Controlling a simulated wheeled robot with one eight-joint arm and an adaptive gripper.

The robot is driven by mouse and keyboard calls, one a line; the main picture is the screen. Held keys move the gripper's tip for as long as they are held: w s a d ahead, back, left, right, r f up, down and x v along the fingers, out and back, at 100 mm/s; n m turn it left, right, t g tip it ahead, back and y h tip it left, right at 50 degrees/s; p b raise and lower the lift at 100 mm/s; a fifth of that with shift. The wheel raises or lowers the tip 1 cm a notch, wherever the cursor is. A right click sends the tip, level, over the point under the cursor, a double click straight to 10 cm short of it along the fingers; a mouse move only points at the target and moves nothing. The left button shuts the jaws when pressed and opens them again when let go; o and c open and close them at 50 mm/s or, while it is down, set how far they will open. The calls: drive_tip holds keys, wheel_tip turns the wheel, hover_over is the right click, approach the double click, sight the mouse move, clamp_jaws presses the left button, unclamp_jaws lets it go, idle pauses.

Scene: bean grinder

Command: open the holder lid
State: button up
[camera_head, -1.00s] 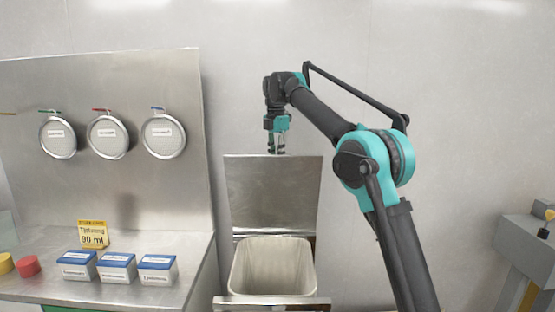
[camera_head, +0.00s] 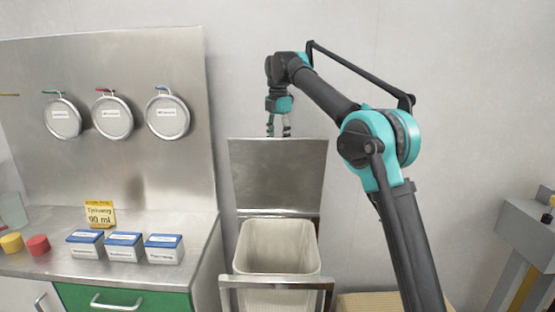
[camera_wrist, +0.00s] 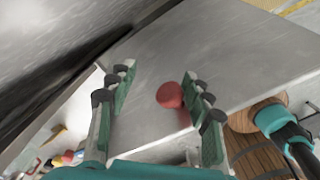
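A grey metal panel (camera_head: 278,175) stands upright behind a pale open bin (camera_head: 277,247) in the head view. It looks like a raised lid; I cannot tell whether it is the holder lid. My gripper (camera_head: 278,134) points down at the panel's top edge in that view; I cannot tell whether it touches. In the wrist view my gripper (camera_wrist: 157,80) has its fingers spread apart with nothing held. A red round piece (camera_wrist: 169,95) shows between and beyond the fingers, against a grey surface (camera_wrist: 225,50).
Round labelled discs (camera_head: 113,118) are on the backboard. A grey stand (camera_head: 528,235) is at right. A brown round thing (camera_wrist: 255,113) shows in the wrist view.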

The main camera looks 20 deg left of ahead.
drive_tip(key=shift+s+d, duration=0.1)
drive_tip(key=shift+s, duration=0.55)
drive_tip(key=s+d+f, duration=0.3)
drive_tip(key=s+f, duration=0.5)
drive_tip(key=s, duration=0.3)
drive_tip(key=s+d+f, duration=0.2)
drive_tip(key=s+f, duration=0.7)
drive_tip(key=s, duration=0.3)
drive_tip(key=shift+s+d+f, duration=0.15)
drive_tip(key=shift+s+d, duration=0.05)
drive_tip(key=shift+d, duration=0.2)
